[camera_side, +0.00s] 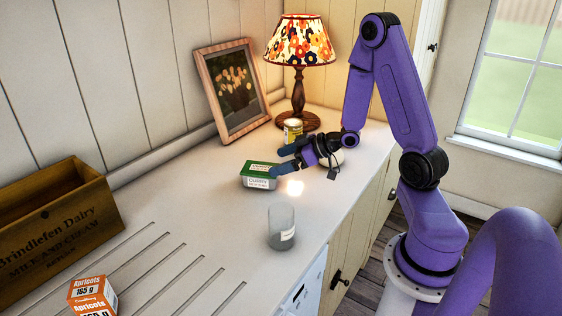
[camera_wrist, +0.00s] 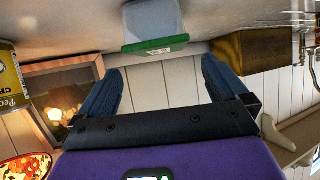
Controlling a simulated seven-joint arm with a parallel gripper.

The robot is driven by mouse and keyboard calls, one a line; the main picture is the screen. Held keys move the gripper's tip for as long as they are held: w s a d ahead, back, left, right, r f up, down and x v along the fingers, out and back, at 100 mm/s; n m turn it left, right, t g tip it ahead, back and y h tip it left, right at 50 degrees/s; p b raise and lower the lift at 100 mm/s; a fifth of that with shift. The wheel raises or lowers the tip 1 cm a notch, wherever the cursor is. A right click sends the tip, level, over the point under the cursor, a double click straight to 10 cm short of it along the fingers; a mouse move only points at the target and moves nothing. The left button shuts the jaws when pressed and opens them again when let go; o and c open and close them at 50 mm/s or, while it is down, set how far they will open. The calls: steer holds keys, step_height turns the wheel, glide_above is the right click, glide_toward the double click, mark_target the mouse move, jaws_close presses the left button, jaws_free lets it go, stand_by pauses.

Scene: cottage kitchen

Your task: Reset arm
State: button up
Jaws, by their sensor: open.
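My purple arm reaches over the white counter (camera_side: 215,219) from the right. My gripper (camera_side: 279,162) is low over the counter, with its blue fingers apart and nothing between them. In the wrist view my gripper (camera_wrist: 160,88) shows two open blue fingers. A clear tub with a green lid (camera_side: 259,177) stands just left of the fingertips in the side view. In the wrist view the tub (camera_wrist: 152,22) appears upside down beyond the fingers. I cannot tell whether a fingertip touches it.
A yellow can (camera_side: 293,131) stands close behind my gripper, also seen in the wrist view (camera_wrist: 12,75). A glass jar (camera_side: 281,230) stands nearer the front edge. A lamp (camera_side: 299,60), framed picture (camera_side: 232,88), wooden crate (camera_side: 60,228) and apricot box (camera_side: 93,296) surround the counter's clear middle.

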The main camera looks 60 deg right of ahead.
steer(key=s+a+r+n+g, duration=0.1)
steer(key=a+r+n+g, duration=0.15)
steer(key=a, duration=0.65)
steer(key=s+a+r+n+g, duration=0.2)
steer(key=a+n, duration=0.1)
steer(key=a, duration=0.6)
steer(key=s+r+n+g+h, duration=0.1)
steer(key=s+g+h, duration=0.1)
steer(key=s, duration=0.9)
steer(key=s+r+n+g+h, duration=0.1)
steer(key=s+g, duration=0.3)
steer(key=s, duration=0.8)
steer(key=shift+r+n+g+h, duration=0.25)
steer(key=shift+n+g+h, duration=0.1)
steer(key=shift+h, duration=0.25)
